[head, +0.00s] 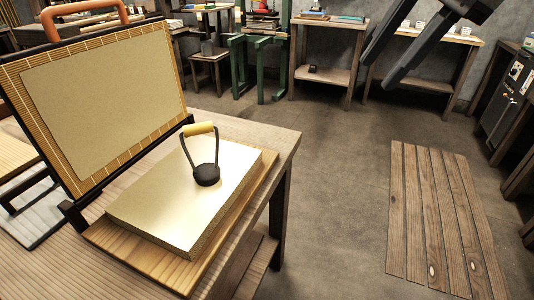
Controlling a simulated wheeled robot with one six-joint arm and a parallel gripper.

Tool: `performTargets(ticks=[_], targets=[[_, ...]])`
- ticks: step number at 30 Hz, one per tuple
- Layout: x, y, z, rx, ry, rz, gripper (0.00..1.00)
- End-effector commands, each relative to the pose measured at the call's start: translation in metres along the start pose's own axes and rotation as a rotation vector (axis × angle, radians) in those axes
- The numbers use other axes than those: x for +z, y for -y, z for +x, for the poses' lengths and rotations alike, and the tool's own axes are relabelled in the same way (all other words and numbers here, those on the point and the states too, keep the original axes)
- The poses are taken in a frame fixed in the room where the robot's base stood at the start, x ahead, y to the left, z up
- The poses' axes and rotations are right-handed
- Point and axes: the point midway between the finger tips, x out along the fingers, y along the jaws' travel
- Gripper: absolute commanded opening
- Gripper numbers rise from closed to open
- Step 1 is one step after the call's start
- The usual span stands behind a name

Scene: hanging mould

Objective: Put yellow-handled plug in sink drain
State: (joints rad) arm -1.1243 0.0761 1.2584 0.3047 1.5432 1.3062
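The yellow-handled plug (206,174) has a dark round base, a thin dark wire loop and a yellow grip on top. It stands upright on a thick pale stack of sheets (160,215), near the middle of the head view. My gripper (378,71) shows at the upper right as two long dark fingers. They are apart with nothing between them, well away from the plug to its right. No sink or drain can be made out in this view.
The stack rests on a wooden board (110,243) on a table (285,143). A framed screen mould (100,90) with an orange handle stands tilted behind it. A slatted wooden mat (428,205) lies on the floor at right. Open floor (340,200) lies between.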

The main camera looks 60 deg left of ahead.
Motion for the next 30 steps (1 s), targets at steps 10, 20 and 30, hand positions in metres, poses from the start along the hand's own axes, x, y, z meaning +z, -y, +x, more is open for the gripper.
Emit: performTargets(ticks=[10, 20, 30], targets=[[0.151, 0.078, 0.043, 0.092, 0.132, 0.018, 0.39], [0.208, 0.091, 0.062, 0.135, 0.168, 0.031, 0.39], [0.217, 0.083, 0.116, 0.137, 0.167, 0.031, 0.39]])
